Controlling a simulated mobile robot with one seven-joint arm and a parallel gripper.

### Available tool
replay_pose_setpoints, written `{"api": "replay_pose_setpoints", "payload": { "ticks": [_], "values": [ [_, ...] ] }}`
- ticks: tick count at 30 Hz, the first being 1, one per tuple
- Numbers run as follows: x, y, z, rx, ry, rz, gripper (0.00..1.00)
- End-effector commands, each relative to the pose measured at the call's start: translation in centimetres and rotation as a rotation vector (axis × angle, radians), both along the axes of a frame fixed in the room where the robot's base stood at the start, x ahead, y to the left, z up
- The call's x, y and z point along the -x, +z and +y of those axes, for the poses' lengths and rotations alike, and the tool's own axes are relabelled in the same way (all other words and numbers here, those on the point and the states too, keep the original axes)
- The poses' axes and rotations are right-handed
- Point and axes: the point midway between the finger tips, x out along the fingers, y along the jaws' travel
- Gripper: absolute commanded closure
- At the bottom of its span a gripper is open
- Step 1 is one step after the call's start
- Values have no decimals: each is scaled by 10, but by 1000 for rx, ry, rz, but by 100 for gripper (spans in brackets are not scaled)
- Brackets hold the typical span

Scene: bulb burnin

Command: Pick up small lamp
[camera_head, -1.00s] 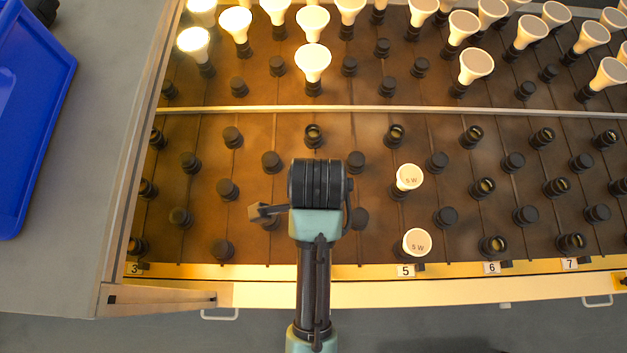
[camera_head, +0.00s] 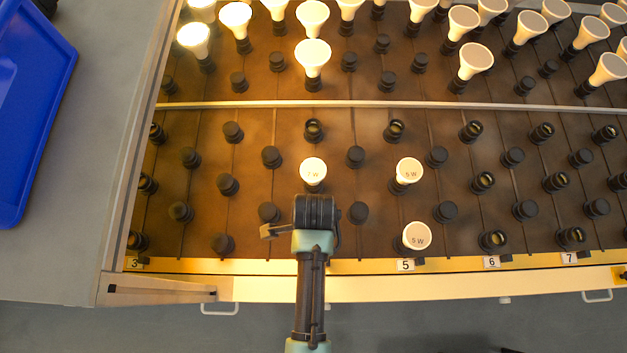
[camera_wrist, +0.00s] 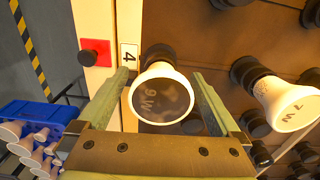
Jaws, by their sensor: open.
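A small white lamp (camera_wrist: 161,96) with a dark face, marked W and a digit I cannot read surely, stands in a black socket beside label 4 in the wrist view. My gripper (camera_wrist: 164,78) is open, with one finger on each side of this lamp; I cannot tell whether they touch it. In the head view my gripper's wrist (camera_head: 316,212) hides this lamp. Another small lamp (camera_head: 313,170), marked 7 W, stands just beyond my wrist; it also shows at the right of the wrist view (camera_wrist: 287,101).
Two 5 W lamps (camera_head: 409,172) (camera_head: 417,236) stand right of my wrist among several black sockets. A blue crate (camera_wrist: 45,115) holds several lamps; a blue tray (camera_head: 30,110) lies far left.

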Motion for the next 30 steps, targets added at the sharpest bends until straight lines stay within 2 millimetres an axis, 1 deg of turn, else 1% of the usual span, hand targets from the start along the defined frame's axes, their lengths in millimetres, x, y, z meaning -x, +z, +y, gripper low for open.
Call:
{"api": "replay_pose_setpoints", "payload": {
  "ticks": [6, 7, 11, 12, 14, 15, 17, 18, 21, 27, 30],
  "values": [
    [-1, -1, 0, 0, 0, -2, 0],
    [-1, -1, 0, 0, 0, -2, 2],
    [-1, -1, 0, 0, 0, -2, 25],
    [-1, -1, 0, 0, 0, -2, 32],
    [-1, -1, 0, 0, 0, -2, 43],
    [-1, -1, 0, 0, 0, -1, 50],
    [-1, -1, 0, 0, 0, -1, 61],
    [-1, -1, 0, 0, 0, -1, 68],
    [-1, -1, 0, 0, 0, -2, 84],
    [-1, 0, 0, 0, 0, -2, 84],
    [-1, 7, 0, 0, 0, -3, 84]
  ]
}}
